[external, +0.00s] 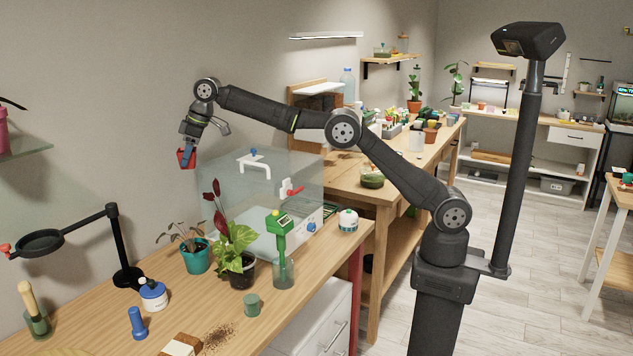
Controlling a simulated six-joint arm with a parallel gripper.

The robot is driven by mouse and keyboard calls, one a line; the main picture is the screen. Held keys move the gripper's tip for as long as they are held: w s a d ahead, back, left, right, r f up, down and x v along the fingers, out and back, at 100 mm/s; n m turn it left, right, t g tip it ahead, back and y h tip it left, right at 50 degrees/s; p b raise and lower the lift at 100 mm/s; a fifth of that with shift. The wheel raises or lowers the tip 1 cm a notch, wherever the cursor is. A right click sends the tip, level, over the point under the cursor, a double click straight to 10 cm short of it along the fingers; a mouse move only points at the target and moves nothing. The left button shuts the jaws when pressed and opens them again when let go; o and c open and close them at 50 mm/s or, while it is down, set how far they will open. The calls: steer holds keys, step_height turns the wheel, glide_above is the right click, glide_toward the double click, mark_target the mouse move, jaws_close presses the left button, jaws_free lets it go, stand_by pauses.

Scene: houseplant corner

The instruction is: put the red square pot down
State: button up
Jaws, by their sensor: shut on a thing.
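The red square pot (183,158) is in my gripper (188,150) in the external view. My gripper is shut on it and holds it in the air near the wall, well above the wooden bench (185,313). The pot hangs to the left of the clear box (265,195), above a teal pot (197,256) with a small plant. A finger covers part of the red pot, and its inside cannot be seen.
A leafy plant in a dark pot (242,271) and a green meter (281,240) stand before the clear box. A magnifier lamp (125,255), a blue-white bottle (153,295), a blue cylinder (137,323) and spilled soil (219,336) occupy the bench's left and front.

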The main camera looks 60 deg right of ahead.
steer(key=s+a+f+n, duration=0.1)
steer(key=s+a+f, duration=0.45)
steer(key=a, duration=0.35)
steer(key=s+a+f, duration=0.4)
steer(key=s+a, duration=0.2)
steer(key=a, duration=0.3)
steer(key=s+a+f, duration=0.1)
steer(key=s+f, duration=0.2)
steer(key=f, duration=0.1)
steer(key=s+a+f, duration=0.2)
steer(key=s+f, duration=0.2)
steer(key=f, duration=0.1)
steer(key=s+a+f, duration=0.2)
steer(key=s+f, duration=0.2)
steer(key=f, duration=0.1)
steer(key=shift+a, duration=0.25)
steer(key=shift+f, duration=2.5)
steer(key=shift+f, duration=0.15)
steer(key=o, duration=1)
